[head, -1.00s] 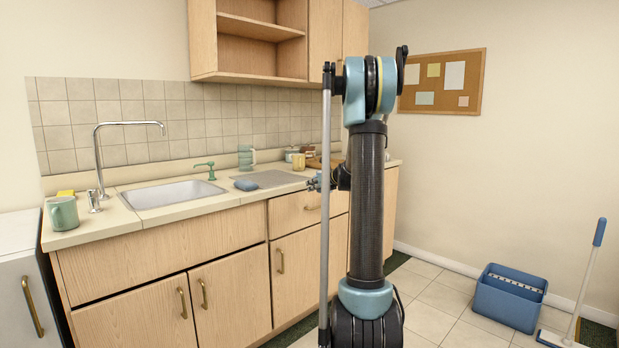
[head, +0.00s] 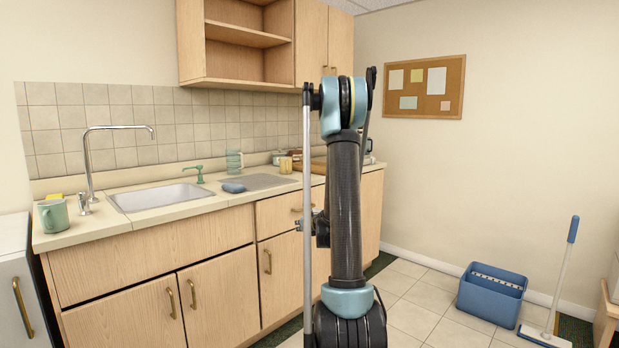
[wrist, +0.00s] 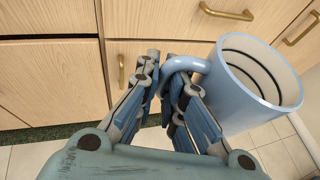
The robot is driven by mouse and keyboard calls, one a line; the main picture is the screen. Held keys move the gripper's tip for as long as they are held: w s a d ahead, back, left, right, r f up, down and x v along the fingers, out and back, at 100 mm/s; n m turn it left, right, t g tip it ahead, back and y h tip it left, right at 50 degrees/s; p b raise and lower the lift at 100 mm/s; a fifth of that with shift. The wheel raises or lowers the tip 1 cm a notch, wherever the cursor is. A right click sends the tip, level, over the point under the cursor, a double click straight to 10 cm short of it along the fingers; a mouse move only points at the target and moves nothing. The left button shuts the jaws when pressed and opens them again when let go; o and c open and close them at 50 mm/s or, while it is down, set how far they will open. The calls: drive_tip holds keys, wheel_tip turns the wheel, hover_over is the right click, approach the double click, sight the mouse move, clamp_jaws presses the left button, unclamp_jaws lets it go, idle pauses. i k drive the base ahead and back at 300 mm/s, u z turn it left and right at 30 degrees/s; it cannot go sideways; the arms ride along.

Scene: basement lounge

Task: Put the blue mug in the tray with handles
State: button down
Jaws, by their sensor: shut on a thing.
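The blue mug (wrist: 252,85) is light blue and hangs at the right of the wrist view, its open mouth facing the upper right. My gripper (wrist: 166,74) is shut on the mug's handle (wrist: 190,64), with the mug's body to the right of the fingers. Cabinet fronts and floor show beyond it. In the head view my arm hides most of the gripper and the mug. I cannot make out a tray with handles for certain. A brown wooden item (head: 316,167) on the far counter is partly hidden behind my arm.
The counter (head: 100,228) holds a sink (head: 160,197), a green mug (head: 54,217), a ribbed glass mug (head: 234,161), a yellow mug (head: 286,165) and a small blue item (head: 234,187). A blue bucket (head: 492,296) and a mop (head: 562,275) stand on the right floor.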

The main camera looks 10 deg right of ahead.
sight(316, 164)
drive_tip(key=k, duration=1.05)
drive_tip(key=z, duration=0.55)
drive_tip(key=i, duration=2.05)
drive_tip(key=u, duration=0.5)
